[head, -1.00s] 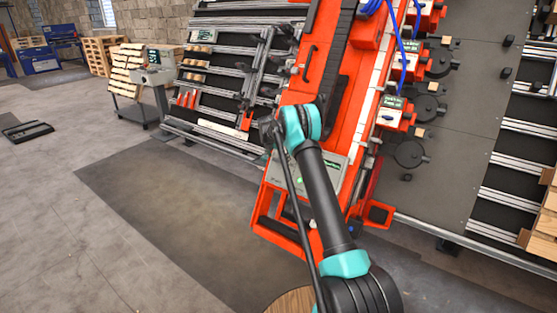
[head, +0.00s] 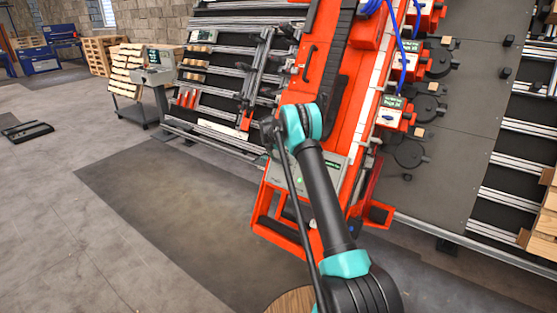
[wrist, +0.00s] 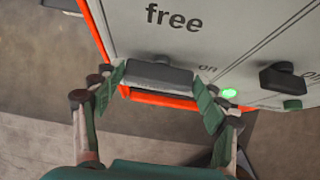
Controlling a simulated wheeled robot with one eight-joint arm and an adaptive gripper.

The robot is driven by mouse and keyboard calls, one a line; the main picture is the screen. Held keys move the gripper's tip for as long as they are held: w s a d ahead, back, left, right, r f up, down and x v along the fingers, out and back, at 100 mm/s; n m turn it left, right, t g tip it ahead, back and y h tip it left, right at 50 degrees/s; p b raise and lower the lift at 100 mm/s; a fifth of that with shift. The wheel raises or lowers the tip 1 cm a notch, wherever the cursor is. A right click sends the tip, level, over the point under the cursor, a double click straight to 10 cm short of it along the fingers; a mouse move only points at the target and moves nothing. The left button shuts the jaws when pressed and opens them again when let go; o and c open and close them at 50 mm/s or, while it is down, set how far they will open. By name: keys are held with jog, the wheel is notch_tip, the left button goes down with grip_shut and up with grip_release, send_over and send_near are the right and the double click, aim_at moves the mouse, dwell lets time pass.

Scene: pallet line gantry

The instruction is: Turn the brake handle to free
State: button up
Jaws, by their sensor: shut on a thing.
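The brake handle (wrist: 150,73) is a dark grey bar on a pale panel (wrist: 225,30), just below the printed word "free" in the wrist view. My gripper (wrist: 163,85) is shut on the handle, with one green fingertip at each end of it. In the head view my arm hides the gripper and the handle; the grey panel (head: 331,176) shows only partly beside the arm.
A green lamp (wrist: 229,93) glows beside the word "on", right of the handle. A second dark knob (wrist: 283,78) sits farther right. The red gantry (head: 295,85) rises behind my arm. Open floor (head: 150,200) lies to the left.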

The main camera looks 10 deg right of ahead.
jog(key=shift+d, duration=0.1)
jog(key=m+t, duration=0.1)
jog(key=m+y, duration=0.1)
jog(key=m+t+y, duration=0.1)
jog(key=shift+s+d+f+t, duration=0.1)
jog(key=shift+s+d+t, duration=0.15)
jog(key=shift+s+t, duration=0.1)
jog(key=m+t, duration=0.1)
jog(key=m+t+y, duration=0.1)
jog(key=shift+s+d+f+m, duration=0.1)
jog(key=shift+s+f+m, duration=0.15)
jog(key=shift+m, duration=0.15)
jog(key=m+t, duration=0.1)
jog(key=m, duration=0.1)
jog(key=m+t, duration=0.1)
jog(key=shift+s+f+t+y, duration=0.2)
jog(key=shift+f+t+y, duration=0.05)
jog(key=shift+t+y, duration=0.1)
jog(key=m+t, duration=0.1)
jog(key=m, duration=0.1)
jog(key=m+t, duration=0.1)
jog(key=shift+s+f+m+t, duration=0.15)
jog(key=shift+f+m+t, duration=0.15)
jog(key=shift+m, duration=0.4)
jog(key=o, duration=1.2)
jog(key=shift+c, duration=0.2)
jog(key=shift+s+r, duration=0.1)
